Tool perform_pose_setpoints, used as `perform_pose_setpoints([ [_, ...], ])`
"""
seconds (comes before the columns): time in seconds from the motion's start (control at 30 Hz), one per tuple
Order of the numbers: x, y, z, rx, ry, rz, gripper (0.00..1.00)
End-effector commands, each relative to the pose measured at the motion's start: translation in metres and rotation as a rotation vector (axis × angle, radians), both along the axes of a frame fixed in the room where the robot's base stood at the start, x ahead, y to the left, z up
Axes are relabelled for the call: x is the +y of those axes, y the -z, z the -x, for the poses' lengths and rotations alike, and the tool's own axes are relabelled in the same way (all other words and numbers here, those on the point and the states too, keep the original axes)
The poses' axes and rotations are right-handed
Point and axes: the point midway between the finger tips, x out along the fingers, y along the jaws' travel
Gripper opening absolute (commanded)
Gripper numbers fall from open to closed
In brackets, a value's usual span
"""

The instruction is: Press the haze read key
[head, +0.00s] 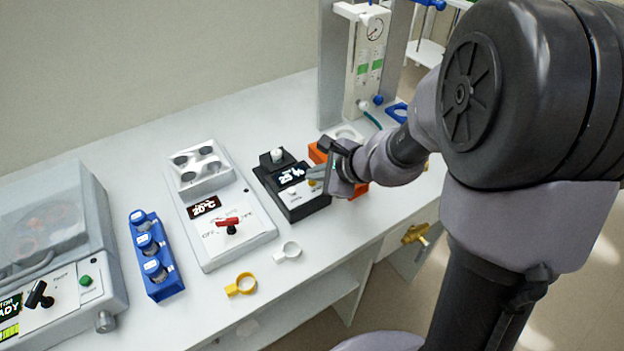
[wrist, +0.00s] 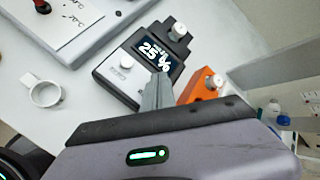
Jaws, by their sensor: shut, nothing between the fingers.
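The black haze meter (head: 293,207) stands on the bench, and its lit display (head: 291,174) reads about 25 %. It also shows in the wrist view (wrist: 110,84). A pale key (head: 292,193) sits at its front left; its label is too small to read surely. A second, yellowish key (head: 312,183) sits to the right, partly hidden by my gripper. My gripper (head: 311,175) is shut and empty, its fingertips over the right side of the meter. In the wrist view the fingertips (wrist: 159,78) cover that right key area. I cannot tell whether they touch it.
An orange block (wrist: 199,87) stands close right of the meter. A grey-white unit with a red lever (head: 228,222) is on the left. White (head: 288,252) and yellow (head: 241,285) rings lie near the bench's front edge. A tall gauge stand (head: 367,60) rises behind.

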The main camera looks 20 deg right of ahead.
Motion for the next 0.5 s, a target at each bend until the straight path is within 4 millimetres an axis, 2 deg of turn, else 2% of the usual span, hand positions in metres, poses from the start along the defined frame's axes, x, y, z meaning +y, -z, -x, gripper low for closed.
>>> perform_pose_setpoints([
  [0.33,0.000,-0.016,0.000,0.001,-0.001,0.001,0.00],
  [0.5,0.000,-0.016,0.000,0.001,-0.001,0.000,0.00],
])
